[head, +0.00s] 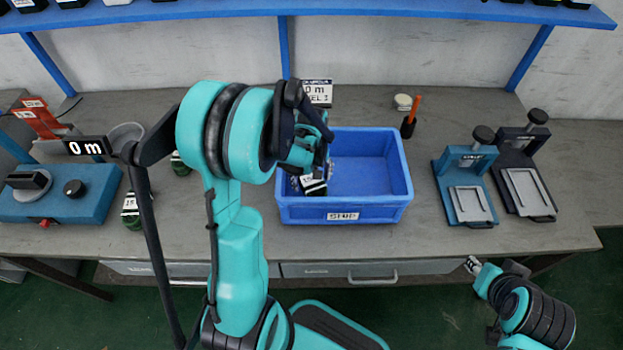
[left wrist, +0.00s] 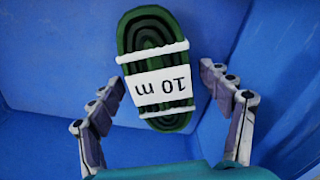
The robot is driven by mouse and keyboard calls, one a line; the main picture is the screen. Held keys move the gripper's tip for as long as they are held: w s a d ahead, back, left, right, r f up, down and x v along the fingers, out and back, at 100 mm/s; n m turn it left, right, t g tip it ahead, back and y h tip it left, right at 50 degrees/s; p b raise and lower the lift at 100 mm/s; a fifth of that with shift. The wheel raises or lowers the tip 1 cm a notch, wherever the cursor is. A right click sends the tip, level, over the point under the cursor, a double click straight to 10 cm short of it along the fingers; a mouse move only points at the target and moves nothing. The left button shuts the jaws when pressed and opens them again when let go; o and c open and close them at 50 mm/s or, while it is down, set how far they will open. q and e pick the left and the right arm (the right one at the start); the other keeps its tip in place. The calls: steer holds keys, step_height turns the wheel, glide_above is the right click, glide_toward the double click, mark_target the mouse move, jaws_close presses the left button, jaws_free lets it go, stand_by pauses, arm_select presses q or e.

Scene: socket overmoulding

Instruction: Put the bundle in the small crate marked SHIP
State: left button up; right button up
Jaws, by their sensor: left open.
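The blue crate (head: 388,213) marked SHIP stands on the workbench near the middle. A dark green coiled bundle (left wrist: 178,120) with white ties and a white "10 m" label lies in the crate in the left wrist view. In the head view the bundle (head: 315,187) shows in part at the crate's left side. My left gripper (left wrist: 162,90) is over the crate with its fingers apart on both sides of the bundle, and a gap shows on each side. In the head view my left arm hides part of the crate. My right gripper (head: 472,265) is low at the right, in front of the bench.
Another green bundle (head: 131,211) lies on the bench at the left, and one more (head: 180,164) is partly behind my left arm. A blue device (head: 50,206) with a "0 m" display (head: 86,146) is at far left. Two presses (head: 466,190) stand at the right.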

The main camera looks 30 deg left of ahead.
arm_select(q)
steer(key=shift+r, duration=0.25)
step_height(320, 180, up, 11)
steer(key=p, duration=0.5)
steer(key=s+d+r+m+t, duration=0.7)
steer(key=s+d+r+m, duration=0.3)
steer(key=d, duration=0.1)
steer(key=shift+s+d+m, duration=0.25)
steer(key=shift+m, duration=0.15)
